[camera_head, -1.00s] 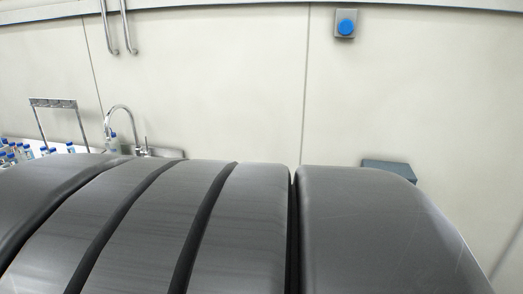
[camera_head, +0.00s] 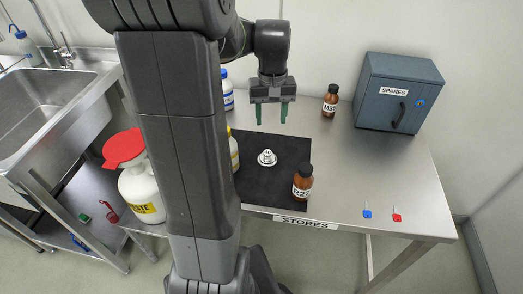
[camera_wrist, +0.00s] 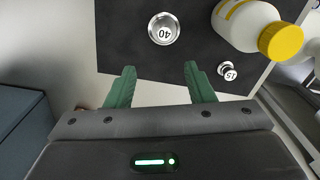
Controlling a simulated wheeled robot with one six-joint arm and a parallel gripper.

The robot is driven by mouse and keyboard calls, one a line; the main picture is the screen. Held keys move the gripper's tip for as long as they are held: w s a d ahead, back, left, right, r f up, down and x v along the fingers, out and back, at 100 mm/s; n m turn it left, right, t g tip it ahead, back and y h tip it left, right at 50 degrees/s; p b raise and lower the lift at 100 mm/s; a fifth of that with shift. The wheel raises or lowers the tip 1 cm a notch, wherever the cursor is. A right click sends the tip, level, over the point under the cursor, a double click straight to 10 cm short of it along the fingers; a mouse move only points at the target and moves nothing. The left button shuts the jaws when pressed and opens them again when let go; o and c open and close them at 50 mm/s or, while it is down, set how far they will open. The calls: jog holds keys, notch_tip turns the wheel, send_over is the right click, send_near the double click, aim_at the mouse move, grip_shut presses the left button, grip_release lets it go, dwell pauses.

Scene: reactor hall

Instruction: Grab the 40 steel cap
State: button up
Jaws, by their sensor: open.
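The 40 steel cap (camera_wrist: 163,29) is a round silver cap marked 40, lying on a black mat (camera_wrist: 120,40) in the wrist view. In the head view a small pale round piece (camera_head: 266,157) on the mat (camera_head: 285,150) appears to be this cap. My gripper (camera_head: 271,113) has green fingers, open and empty, pointing down above the mat's back edge. In the wrist view the cap lies beyond the gap between my fingertips (camera_wrist: 159,68), apart from them. A smaller cap marked 15 (camera_wrist: 228,69) lies near the right fingertip.
A yellow-capped white bottle (camera_wrist: 250,25) stands beside the caps. Brown bottles (camera_head: 302,183) and (camera_head: 330,100) and a blue-grey SPARES cabinet (camera_head: 398,92) stand on the steel bench. A sink (camera_head: 45,110) and red-capped white jug (camera_head: 140,180) are at left. The bench's right front is mostly clear.

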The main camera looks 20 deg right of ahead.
send_over(268, 152)
jog(key=f, duration=0.7)
jog(key=shift+w+d, duration=0.15)
jog(key=shift+d, duration=0.25)
jog(key=f, duration=0.2)
jog(key=a+f, duration=0.1)
jog(key=f, duration=0.1)
jog(key=shift+s+f+b, duration=0.2)
jog(key=shift+f+b, duration=0.15)
jog(key=shift+f, duration=0.4)
jog(key=shift+c, duration=0.2)
grip_shut()
